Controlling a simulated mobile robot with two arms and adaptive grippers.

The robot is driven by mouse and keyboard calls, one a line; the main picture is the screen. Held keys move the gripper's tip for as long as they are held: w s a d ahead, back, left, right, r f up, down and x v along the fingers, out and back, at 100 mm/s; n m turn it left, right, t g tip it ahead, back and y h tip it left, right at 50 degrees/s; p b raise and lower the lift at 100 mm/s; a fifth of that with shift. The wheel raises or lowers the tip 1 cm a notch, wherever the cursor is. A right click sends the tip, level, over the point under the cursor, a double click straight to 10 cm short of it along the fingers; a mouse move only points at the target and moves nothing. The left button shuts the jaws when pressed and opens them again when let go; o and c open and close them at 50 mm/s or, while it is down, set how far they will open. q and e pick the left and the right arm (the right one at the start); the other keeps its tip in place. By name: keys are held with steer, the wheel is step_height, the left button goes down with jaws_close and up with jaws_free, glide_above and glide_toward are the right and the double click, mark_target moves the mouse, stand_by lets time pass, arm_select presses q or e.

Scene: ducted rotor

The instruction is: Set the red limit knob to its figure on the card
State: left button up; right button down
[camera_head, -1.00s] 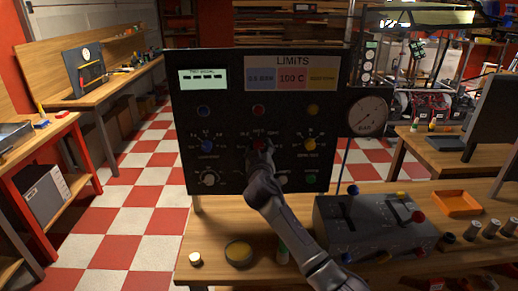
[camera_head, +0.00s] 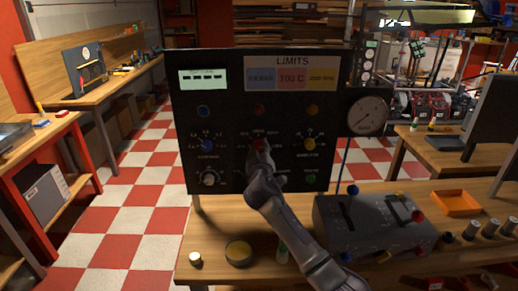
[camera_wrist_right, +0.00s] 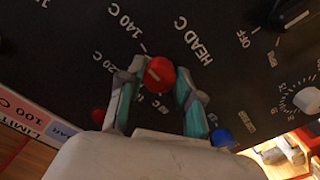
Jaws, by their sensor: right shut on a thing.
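The red limit knob (camera_wrist_right: 159,74) sits on the black panel (camera_head: 225,95), on the HEAD C dial. My right gripper (camera_wrist_right: 158,100) is shut on it, with a finger on each side. The dial print shows 140 C and a partly covered 20 C mark; other marks are hidden by the fingers. A pale line shows on the knob face, but I cannot tell which figure it points to. In the head view my right gripper (camera_head: 261,152) covers most of the knob. The LIMITS card (camera_head: 292,62) has a pink field reading 100 C. My left gripper is not in view.
A blue knob (camera_head: 207,145) and a yellow knob (camera_head: 310,144) flank the red one. A red lamp (camera_head: 259,110) is above it. A pressure gauge (camera_head: 367,116) is at the panel's right. A grey control box (camera_head: 375,225) stands on the bench, right of my forearm.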

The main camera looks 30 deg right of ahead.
steer(key=n+p, duration=0.1)
steer(key=n, duration=0.3)
steer(key=shift+r+n, duration=0.15)
steer(key=shift+n, duration=0.15)
steer(key=n+p, duration=0.2)
steer(key=n, duration=0.2)
steer(key=shift+n, duration=0.3)
steer(key=n+p, duration=0.2)
steer(key=n, duration=0.2)
steer(key=shift+n+p, duration=1.3)
steer(key=shift+n, duration=1.2)
steer(key=c, duration=0.8)
jaws_free()
steer(key=shift+o, duration=0.2)
